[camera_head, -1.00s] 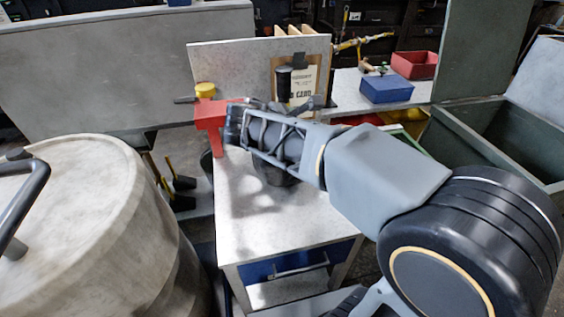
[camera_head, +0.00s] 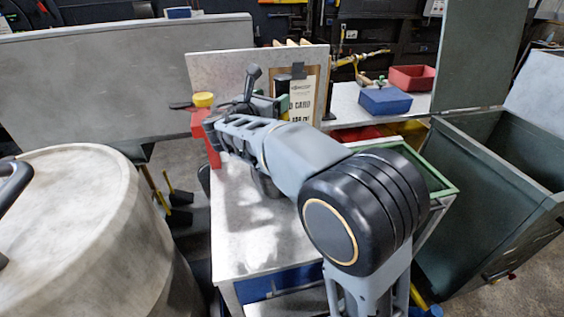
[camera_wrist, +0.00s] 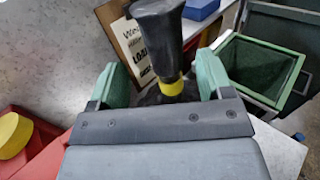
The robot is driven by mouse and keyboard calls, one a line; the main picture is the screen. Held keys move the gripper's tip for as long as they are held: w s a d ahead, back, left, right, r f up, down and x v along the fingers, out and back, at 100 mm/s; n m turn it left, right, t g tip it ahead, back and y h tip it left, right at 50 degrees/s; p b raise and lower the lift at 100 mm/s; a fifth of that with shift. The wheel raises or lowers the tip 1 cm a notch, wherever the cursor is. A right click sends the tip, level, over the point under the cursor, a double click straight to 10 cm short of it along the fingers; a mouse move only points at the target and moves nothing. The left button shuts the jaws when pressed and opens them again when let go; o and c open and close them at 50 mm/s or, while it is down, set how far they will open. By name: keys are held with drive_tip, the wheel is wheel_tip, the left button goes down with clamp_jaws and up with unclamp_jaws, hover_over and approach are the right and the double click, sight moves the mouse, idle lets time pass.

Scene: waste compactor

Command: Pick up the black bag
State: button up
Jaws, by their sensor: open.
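The black bag (camera_wrist: 158,40) shows in the wrist view as a tall dark neck with a yellow band (camera_wrist: 173,86) low on it. Its darker body below the band is mostly hidden by my gripper (camera_wrist: 160,75). The gripper is open, with one green finger on each side of the neck; gaps show on both sides, and I cannot tell any contact. In the head view my gripper (camera_head: 268,103) is over the far part of the grey table (camera_head: 240,225), and the arm covers most of the bag.
A red vise-like block (camera_head: 205,135) with a yellow round top (camera_head: 203,100) stands at the table's left corner. A clipboard sign (camera_head: 300,95) leans behind. A green-rimmed bin (camera_head: 440,185) is to the right. A large pale drum (camera_head: 75,225) fills the left.

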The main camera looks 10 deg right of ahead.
sight(278, 95)
drive_tip(key=shift+x, duration=2.7)
drive_tip(key=shift+s+d, duration=0.15)
drive_tip(key=shift+c, duration=0.3)
clamp_jaws()
drive_tip(key=shift+r, duration=0.1)
